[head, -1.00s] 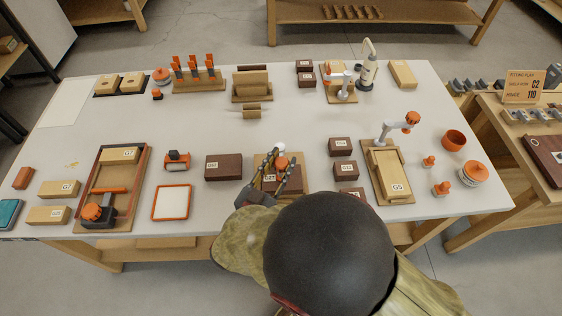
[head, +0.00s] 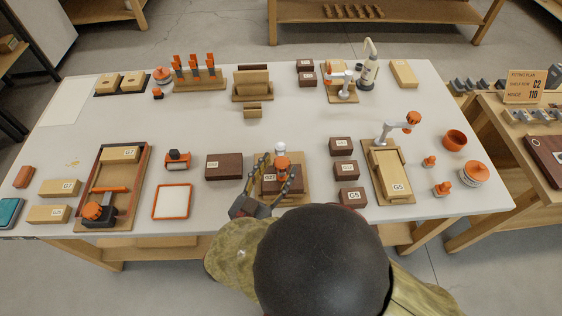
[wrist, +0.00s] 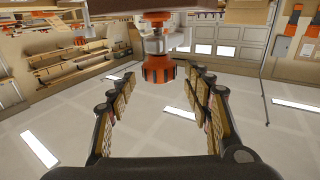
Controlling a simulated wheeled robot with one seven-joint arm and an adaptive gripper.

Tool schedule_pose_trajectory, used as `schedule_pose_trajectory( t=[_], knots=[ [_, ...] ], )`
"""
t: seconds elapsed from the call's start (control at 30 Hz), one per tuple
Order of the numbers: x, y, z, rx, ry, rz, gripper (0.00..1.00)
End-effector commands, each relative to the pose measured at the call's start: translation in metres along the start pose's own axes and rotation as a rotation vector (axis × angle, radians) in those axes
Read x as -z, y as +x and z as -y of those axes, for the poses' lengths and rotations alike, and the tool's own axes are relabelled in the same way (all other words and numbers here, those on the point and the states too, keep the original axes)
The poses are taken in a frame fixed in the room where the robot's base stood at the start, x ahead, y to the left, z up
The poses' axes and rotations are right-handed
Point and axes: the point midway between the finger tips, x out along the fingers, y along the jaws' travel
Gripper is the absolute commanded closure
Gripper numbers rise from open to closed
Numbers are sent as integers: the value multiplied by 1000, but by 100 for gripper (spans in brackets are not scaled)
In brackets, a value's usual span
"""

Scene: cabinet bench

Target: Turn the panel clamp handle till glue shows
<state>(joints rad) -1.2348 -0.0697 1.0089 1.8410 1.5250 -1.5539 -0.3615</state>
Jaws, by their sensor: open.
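A clamp with an orange ribbed knob (head: 282,163) on a pale stem stands on a wooden base (head: 302,187) at the front middle of the bench. A dark labelled block (head: 269,186) sits under it, partly hidden by my gripper. My gripper (head: 278,165) is open, with one finger on each side of the knob. In the wrist view the orange knob (wrist: 158,70) hangs between the spread fingers, near their tips, with gaps on both sides. I cannot tell whether any glue shows at the block.
Dark blocks (head: 342,147) stand close on the right, and another (head: 224,167) on the left. A lever clamp (head: 398,128) over a pale block is farther right. A framed board (head: 147,160) with an orange knob is at left.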

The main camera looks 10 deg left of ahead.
Motion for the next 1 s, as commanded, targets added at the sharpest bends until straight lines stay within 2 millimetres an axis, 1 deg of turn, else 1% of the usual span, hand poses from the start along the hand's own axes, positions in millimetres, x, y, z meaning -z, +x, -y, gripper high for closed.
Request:
schedule_pose_trajectory(
  t=[0.03, 0.1, 0.3, 0.4, 0.5, 0.7, 1.0],
  knots=[
    [0, -11, 2, 6, -1, 0, 50],
    [0, -25, 2, 6, -1, 0, 50],
    [0, -61, 2, 5, 1, -1, 50],
    [0, -74, 2, 4, 1, 0, 50],
    [0, -83, 1, 3, 1, 0, 50],
    [0, -91, 0, 0, 1, -1, 50],
    [0, -91, 0, 0, 1, 0, 50]
  ],
)
